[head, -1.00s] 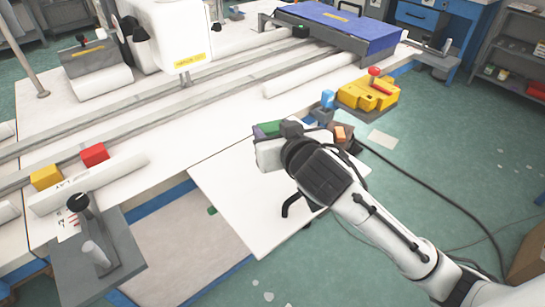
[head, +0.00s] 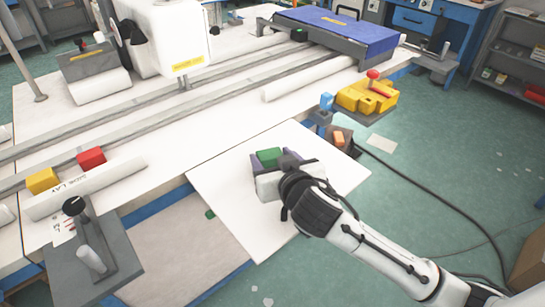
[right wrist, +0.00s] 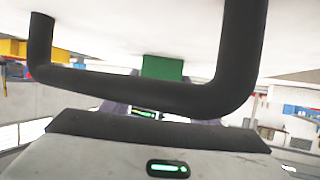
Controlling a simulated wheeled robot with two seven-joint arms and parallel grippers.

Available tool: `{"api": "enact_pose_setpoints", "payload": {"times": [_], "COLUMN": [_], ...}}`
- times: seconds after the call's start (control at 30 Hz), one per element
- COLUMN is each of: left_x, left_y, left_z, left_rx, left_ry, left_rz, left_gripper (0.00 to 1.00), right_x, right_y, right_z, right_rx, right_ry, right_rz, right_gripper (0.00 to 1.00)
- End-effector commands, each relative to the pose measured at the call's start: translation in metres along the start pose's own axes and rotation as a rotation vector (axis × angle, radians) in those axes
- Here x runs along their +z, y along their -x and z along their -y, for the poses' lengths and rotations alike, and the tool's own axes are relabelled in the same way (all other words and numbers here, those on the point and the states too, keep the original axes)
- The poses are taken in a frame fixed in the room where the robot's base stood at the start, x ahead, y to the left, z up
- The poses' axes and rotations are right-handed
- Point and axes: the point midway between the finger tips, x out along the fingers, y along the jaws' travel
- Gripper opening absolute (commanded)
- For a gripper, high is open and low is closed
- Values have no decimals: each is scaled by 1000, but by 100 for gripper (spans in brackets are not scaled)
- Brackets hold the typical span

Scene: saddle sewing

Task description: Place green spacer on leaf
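The green spacer (head: 269,157) is a small block held between the purple fingers of my right gripper (head: 270,160). The spacer is over the white leaf (head: 225,180), toward its middle; I cannot tell whether it touches the surface. In the right wrist view the green spacer (right wrist: 162,67) shows against a broad white surface, with parts of the purple fingers (right wrist: 113,107) below it. A dark bar of mine crosses in front and hides part of the fingers. My left gripper is not in view.
A yellow block with a red knob (head: 368,95) and a small bin with an orange item (head: 339,140) stand by the leaf's right corner. Red (head: 91,158) and yellow (head: 42,180) blocks lie at left. A small green piece (head: 210,214) is at the leaf's left edge.

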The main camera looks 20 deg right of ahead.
Motion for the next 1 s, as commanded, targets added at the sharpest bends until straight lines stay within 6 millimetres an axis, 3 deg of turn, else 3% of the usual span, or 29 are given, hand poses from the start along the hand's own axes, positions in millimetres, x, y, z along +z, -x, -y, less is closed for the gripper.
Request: {"api": "enact_pose_setpoints", "payload": {"times": [0.47, 1.0], "left_x": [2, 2], "left_y": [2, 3], "left_z": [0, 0], "left_rx": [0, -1], "left_ry": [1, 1], "left_rz": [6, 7], "left_gripper": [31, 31], "right_x": [-2, -3], "right_y": [8, 109], "right_z": [0, 1], "right_rx": [0, -1], "right_ry": [0, -2], "right_rz": [2, 0], "right_gripper": [65, 65]}}
